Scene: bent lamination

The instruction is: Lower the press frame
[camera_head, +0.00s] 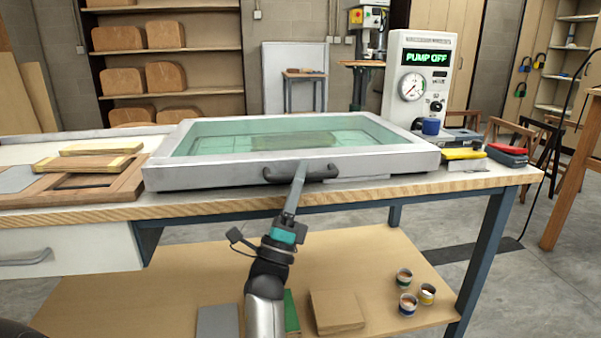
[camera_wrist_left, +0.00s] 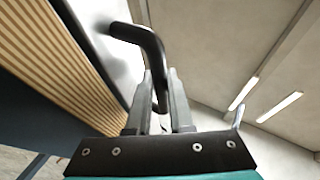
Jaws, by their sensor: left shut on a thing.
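The press frame (camera_head: 205,178) is a light grey rectangular frame with a clear greenish membrane (camera_head: 350,128) across it. It lies on the workbench, looking flat or nearly so; I cannot tell whether it fully touches the bed. A brownish shape (camera_head: 290,139) shows dimly through the membrane. A dark handle (camera_head: 318,173) sits on the frame's front side. My left gripper (camera_head: 300,172) is shut on this handle near its middle. In the left wrist view the fingers (camera_wrist_left: 160,95) close around the black handle bar (camera_wrist_left: 150,42). My right gripper is not in view.
A pump unit (camera_head: 420,85) reading "PUMP OFF" stands behind the frame's right end. Wooden pieces (camera_head: 95,162) lie at left. Small tins (camera_head: 408,303) stand on the lower shelf.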

